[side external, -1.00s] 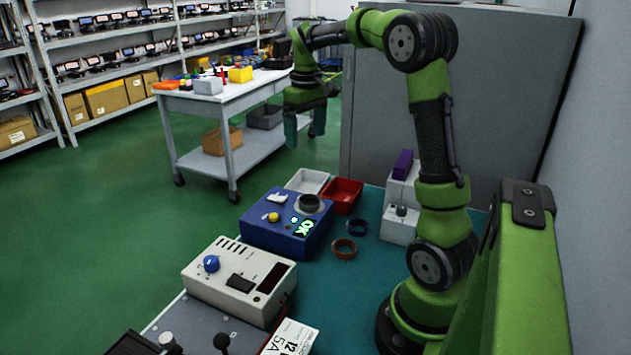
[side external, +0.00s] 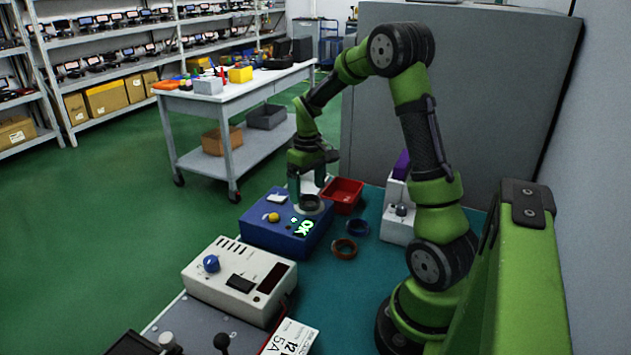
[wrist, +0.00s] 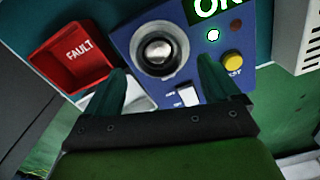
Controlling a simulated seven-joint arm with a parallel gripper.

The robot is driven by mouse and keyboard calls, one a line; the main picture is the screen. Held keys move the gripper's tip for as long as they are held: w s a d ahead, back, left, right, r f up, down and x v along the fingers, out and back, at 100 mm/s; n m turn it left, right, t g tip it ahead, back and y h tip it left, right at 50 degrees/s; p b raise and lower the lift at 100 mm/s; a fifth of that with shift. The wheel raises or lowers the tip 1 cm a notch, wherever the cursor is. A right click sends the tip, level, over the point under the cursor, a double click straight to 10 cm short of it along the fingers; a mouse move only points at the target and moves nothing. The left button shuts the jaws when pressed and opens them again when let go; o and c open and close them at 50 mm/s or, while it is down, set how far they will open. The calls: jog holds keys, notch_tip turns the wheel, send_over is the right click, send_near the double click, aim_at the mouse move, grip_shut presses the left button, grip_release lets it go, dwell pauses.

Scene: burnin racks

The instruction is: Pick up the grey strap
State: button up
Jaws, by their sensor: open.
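The grey strap (side external: 313,209) is a ring on top of the blue tester box (side external: 262,233). In the wrist view the grey strap (wrist: 136,56) sits around a round post with a shiny metal top. My gripper (side external: 307,190) points down just above the box, with its fingers around the strap's area in the side view. In the wrist view my gripper (wrist: 162,74) is open and empty, and its two fingertips lie to either side of and just below the ring. Part of the strap is hidden behind the fingers in the side view. I cannot tell whether they touch it.
A red tray (side external: 343,194) marked FAULT and a mostly hidden white tray stand behind the box. A blue ring (side external: 357,227) and a brown ring (side external: 344,248) lie on the teal mat (side external: 375,280). A white device (side external: 240,280) stands in front; a grey-white unit (side external: 398,222) stands right.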

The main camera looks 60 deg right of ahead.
jog(key=shift+f, duration=1.3)
jog(key=c, duration=1.2)
jog(key=shift+r, duration=0.15)
jog(key=shift+r, duration=0.3)
jog(key=r, duration=0.3)
jog(key=shift+s+a, duration=0.15)
jog(key=shift+s, duration=0.1)
jog(key=s+a+r, duration=0.1)
jog(key=s+a, duration=0.7)
jog(key=s, duration=0.4)
jog(key=w+a+r+n, duration=0.1)
jog(key=w+a+r, duration=0.2)
jog(key=w+a, duration=0.3)
jog(key=w+a+r+n, duration=0.2)
jog(key=w+a+r, duration=0.1)
jog(key=w+a, duration=0.4)
jog(key=shift+w+a+r, duration=0.25)
jog(key=shift+w+a, duration=0.05)
jog(key=shift+w, duration=0.8)
